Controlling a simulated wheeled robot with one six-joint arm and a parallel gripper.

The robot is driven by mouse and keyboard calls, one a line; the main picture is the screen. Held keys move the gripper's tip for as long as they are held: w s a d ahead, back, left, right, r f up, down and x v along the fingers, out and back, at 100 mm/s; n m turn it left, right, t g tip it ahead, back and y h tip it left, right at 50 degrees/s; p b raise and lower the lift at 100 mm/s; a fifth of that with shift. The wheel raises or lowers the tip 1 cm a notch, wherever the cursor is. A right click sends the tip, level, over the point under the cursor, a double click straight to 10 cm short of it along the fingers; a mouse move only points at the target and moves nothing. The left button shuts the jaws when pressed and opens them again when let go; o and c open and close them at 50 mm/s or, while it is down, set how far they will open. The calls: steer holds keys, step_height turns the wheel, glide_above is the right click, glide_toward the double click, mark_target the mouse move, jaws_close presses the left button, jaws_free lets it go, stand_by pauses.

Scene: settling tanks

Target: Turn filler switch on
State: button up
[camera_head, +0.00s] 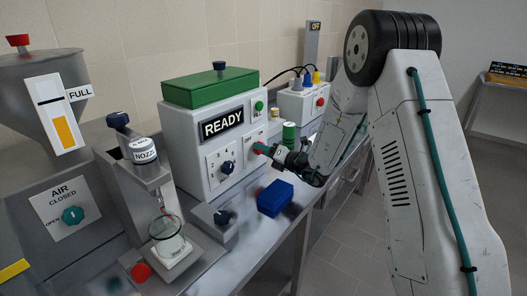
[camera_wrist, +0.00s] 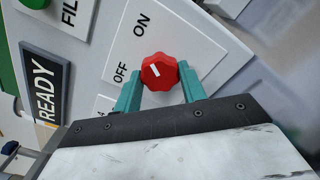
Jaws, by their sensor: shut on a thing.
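The red fluted knob (camera_wrist: 159,71) sits on a white plate marked OFF and ON on the front of the white machine (camera_head: 185,165) with the READY display. In the wrist view a short white mark shows on the knob; which label it points to is hard to tell. My gripper (camera_wrist: 160,84) is shut on the knob, with a green finger on each side. In the head view my gripper (camera_head: 265,150) reaches the machine's front from the right and hides most of the knob. A label starting "FIL" (camera_wrist: 70,12) is cut off at the wrist view's edge.
A dial plate with a dark knob (camera_head: 227,168) is left of my gripper. A green cylinder (camera_head: 289,135) stands close behind my gripper. A beaker (camera_head: 166,236) stands under the nozzle at left.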

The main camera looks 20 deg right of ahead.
stand_by(0.4)
steer(key=o, duration=1)
steer(key=v, duration=0.8)
